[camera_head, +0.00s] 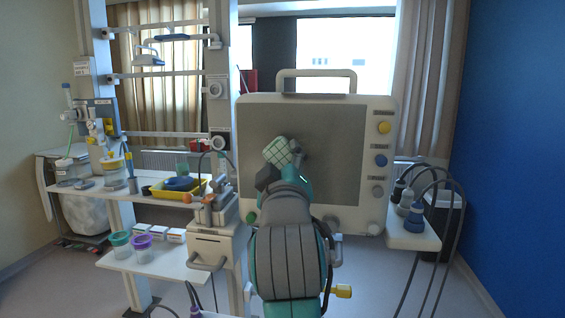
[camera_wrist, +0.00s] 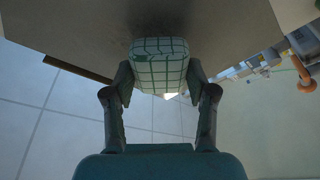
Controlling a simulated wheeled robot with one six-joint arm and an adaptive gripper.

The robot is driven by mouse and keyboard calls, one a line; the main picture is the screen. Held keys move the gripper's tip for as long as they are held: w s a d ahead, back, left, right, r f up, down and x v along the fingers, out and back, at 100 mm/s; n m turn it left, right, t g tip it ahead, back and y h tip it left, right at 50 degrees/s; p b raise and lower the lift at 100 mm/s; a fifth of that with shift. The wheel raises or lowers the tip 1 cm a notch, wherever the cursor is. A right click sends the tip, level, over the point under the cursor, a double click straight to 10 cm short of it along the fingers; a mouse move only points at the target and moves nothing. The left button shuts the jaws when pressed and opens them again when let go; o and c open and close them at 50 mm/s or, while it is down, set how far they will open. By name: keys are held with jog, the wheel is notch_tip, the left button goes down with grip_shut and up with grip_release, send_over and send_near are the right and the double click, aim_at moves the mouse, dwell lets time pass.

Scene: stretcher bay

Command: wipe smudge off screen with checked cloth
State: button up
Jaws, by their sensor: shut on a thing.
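The screen (camera_head: 240,128) is a large grey-brown panel in a pale monitor housing, facing me. My gripper (camera_head: 284,165) is in front of the screen's middle, shut on the checked cloth (camera_head: 277,151), a folded pale green pad with dark grid lines. In the wrist view the cloth (camera_wrist: 160,66) sits between both fingers, its far edge at or very near the screen surface (camera_wrist: 80,25). I cannot tell for sure whether it touches. A faint darker patch shows on the screen just beyond the cloth in the wrist view; in the head view my arm and the cloth hide part of the screen.
The monitor has a handle (camera_head: 316,76) on top and knobs, such as a yellow one (camera_head: 384,127), at right. Cabled probes (camera_head: 411,215) stand on a ledge at right. Shelves at left hold a yellow tray (camera_head: 160,194) and jars. The blue wall (camera_head: 515,140) is at far right.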

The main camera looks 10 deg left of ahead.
aim_at(323, 151)
jog(key=shift+w, duration=0.8)
jog(key=shift+d, duration=0.1)
jog(key=shift+s+d, duration=0.15)
jog(key=shift+d, duration=3.65)
jog(key=shift+a, duration=0.1)
jog(key=shift+w+a, duration=0.2)
jog(key=shift+a, duration=3.6)
jog(key=shift+s, duration=0.1)
jog(key=shift+d, duration=0.15)
jog(key=shift+d+r, duration=0.1)
jog(key=shift+d, duration=3.65)
